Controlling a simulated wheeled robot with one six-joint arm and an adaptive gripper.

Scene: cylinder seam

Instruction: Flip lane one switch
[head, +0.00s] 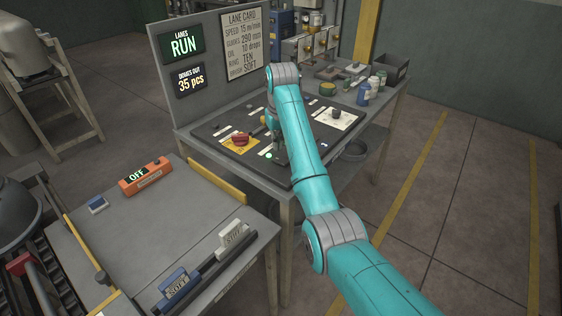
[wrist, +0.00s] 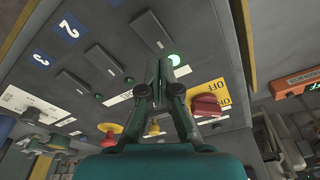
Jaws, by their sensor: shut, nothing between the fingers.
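In the wrist view three black bar switches stand in a row: one beside the blue 3 tag, one (wrist: 104,57) beside the blue 2 tag (wrist: 68,27), and one (wrist: 150,31) nearest my fingertips, whose number tag is out of frame. A lit green lamp (wrist: 174,60) sits by this last switch; the other two lamps look dark. My gripper (wrist: 158,72) is shut and empty, its tips beside the lamp. Contact cannot be told.
A red knob (wrist: 206,106) on a yellow OFF plate and a yellow knob (wrist: 152,128) lie close to my fingers. A sign (head: 182,43) reads LANES RUN. Jars (head: 364,93) and a dark bin (head: 390,68) stand further right. The near table (head: 150,225) bears an orange OFF box.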

